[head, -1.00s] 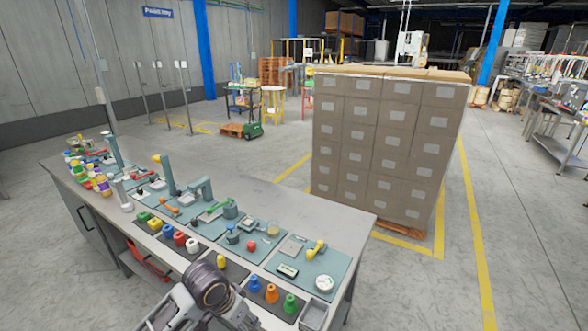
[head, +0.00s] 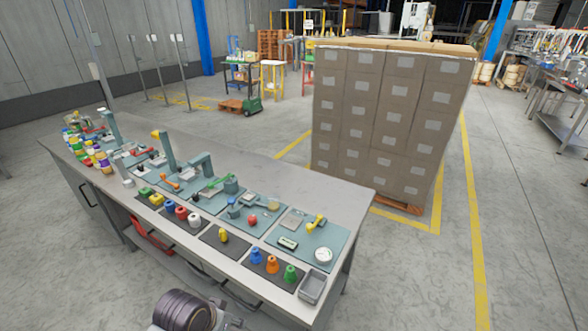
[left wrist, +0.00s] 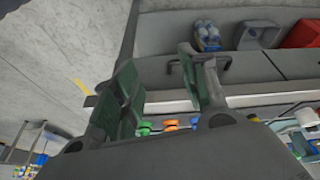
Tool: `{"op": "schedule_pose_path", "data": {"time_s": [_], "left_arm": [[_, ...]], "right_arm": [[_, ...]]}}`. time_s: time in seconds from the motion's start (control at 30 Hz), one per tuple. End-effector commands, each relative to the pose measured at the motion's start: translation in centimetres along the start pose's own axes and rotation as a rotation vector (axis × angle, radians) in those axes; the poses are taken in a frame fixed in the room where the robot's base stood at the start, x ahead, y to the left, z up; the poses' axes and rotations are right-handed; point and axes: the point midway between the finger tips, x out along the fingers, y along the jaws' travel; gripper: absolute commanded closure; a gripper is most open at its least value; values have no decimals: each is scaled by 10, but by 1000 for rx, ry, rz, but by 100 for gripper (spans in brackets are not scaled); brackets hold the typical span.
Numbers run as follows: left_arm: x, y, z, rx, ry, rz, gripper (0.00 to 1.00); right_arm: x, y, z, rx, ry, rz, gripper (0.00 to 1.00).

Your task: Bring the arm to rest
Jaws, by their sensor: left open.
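My left arm shows at the bottom edge of the head view as a dark ribbed joint, in front of the long workbench (head: 300,185). Its fingers cannot be made out there. In the left wrist view my left gripper (left wrist: 166,85) is open, its two green-padded fingers apart with nothing between them. Beyond the fingers is the side of the bench, with a bar handle and a shelf. My right arm and gripper are in neither view.
Small colored parts stand along the bench's near edge, including a yellow part (head: 223,236) on a dark mat and blue, orange and green ones. A grey tray (head: 313,287) sits at the near right corner. A tall carton stack (head: 385,125) stands behind. Floor left is clear.

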Motion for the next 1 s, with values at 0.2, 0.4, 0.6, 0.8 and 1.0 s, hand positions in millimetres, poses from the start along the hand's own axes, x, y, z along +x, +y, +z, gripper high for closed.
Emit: {"op": "schedule_pose_path", "data": {"time_s": [0.2,0.4,0.6,0.8,1.0], "left_arm": [[-4,-15,27,-54,-13,-51,56],[-8,-24,41,-81,-22,-84,56],[-11,-32,54,-102,-32,-111,56],[-8,-38,63,-113,-42,-130,56],[12,-39,65,-113,-49,-128,56]], "right_arm": [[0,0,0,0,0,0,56],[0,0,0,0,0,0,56],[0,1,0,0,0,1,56],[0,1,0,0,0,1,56],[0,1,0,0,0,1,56]]}}
